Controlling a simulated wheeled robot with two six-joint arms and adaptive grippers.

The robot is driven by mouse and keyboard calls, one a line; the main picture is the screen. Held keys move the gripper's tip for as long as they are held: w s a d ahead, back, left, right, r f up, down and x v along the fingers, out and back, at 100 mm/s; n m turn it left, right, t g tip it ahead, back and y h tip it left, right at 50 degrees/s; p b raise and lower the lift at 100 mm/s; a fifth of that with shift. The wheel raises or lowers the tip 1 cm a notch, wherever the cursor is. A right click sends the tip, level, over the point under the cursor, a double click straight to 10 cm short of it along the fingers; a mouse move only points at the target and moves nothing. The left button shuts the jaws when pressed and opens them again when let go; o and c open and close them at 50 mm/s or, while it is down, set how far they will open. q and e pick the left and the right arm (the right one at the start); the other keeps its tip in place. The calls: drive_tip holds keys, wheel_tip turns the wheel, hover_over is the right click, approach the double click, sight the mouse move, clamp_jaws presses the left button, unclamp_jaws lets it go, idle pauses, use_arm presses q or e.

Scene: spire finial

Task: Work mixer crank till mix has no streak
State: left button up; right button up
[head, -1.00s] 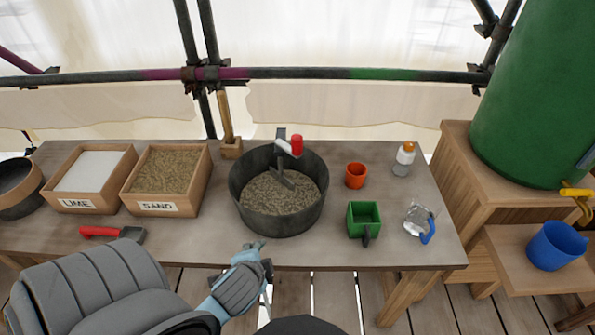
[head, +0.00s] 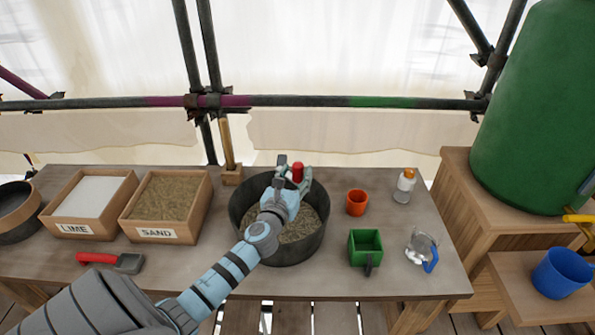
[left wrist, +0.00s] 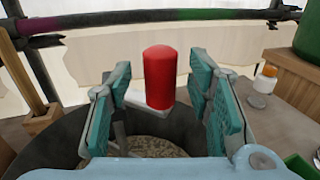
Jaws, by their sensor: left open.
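The dark round mixer tub (head: 316,240) stands mid-table with a grainy grey-brown mix (head: 303,226) in it. My arm hides part of the mix, and I cannot tell whether streaks show. The crank has a red knob (head: 298,172), which stands upright in the left wrist view (left wrist: 160,77) on a pale crank arm (left wrist: 148,108). My left gripper (head: 290,178) is over the tub. In the left wrist view its teal fingers (left wrist: 162,95) are open, one on each side of the red knob, with gaps between. My right gripper is not in view.
Boxes marked LIME (head: 61,228) and SAND (head: 140,233) stand left of the tub, with a red-handled tool (head: 105,260) in front. An orange cup (head: 356,203), green scoop (head: 365,247), glass jug (head: 421,248) and orange-capped bottle (head: 404,185) stand to the right.

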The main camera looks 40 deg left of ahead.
use_arm(q)
drive_tip(key=shift+x, duration=1.1)
drive_tip(key=shift+d, duration=0.1)
clamp_jaws()
drive_tip(key=shift+s+h, duration=0.15)
drive_tip(key=shift+h, duration=0.15)
